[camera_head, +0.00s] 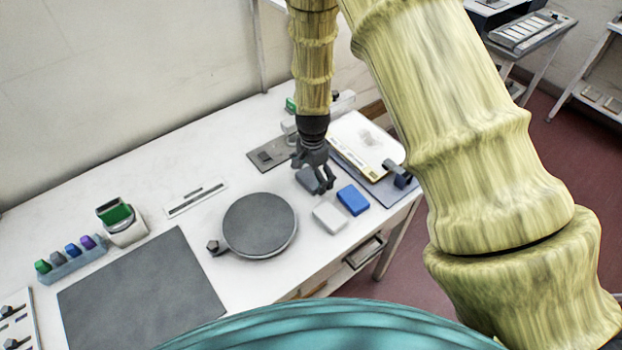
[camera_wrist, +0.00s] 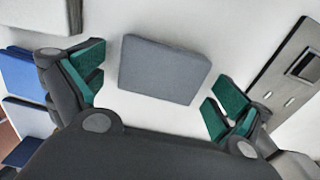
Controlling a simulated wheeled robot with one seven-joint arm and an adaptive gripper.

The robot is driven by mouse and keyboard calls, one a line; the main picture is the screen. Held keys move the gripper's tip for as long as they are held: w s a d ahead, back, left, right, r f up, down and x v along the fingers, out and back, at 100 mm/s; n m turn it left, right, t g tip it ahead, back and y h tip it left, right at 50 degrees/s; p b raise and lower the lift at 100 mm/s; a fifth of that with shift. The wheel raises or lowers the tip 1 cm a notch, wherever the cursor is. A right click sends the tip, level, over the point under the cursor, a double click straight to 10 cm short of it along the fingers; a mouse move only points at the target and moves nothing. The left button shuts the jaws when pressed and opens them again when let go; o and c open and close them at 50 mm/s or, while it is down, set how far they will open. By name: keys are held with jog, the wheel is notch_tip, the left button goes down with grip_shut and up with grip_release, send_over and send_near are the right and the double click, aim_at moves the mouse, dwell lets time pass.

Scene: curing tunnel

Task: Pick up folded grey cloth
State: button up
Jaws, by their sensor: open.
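The folded grey cloth (camera_wrist: 163,69) is a flat grey block lying on the white table, seen in the wrist view between and just beyond my fingertips. In the head view the cloth (camera_head: 308,179) is partly hidden by my gripper (camera_head: 318,182), which hangs right above it. My gripper also shows in the wrist view (camera_wrist: 158,92), with its green-padded fingers spread wide, one on each side of the cloth. The fingers look apart from the cloth, and nothing is held.
A blue block (camera_head: 353,200) and a white block (camera_head: 330,217) lie close to the cloth. A round dark plate (camera_head: 260,225) is to the left. A grey panel (camera_head: 268,156) and a clipboard-like white sheet (camera_head: 362,143) lie behind. A large dark mat (camera_head: 140,290) covers the table's left front.

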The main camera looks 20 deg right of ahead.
aim_at(312, 177)
jog(key=c, duration=0.9)
jog(key=shift+r, duration=0.1)
notch_tip(312, 177, up, 10)
jog(key=b, duration=0.3)
jog(key=o, duration=0.3)
jog(key=c, duration=0.3)
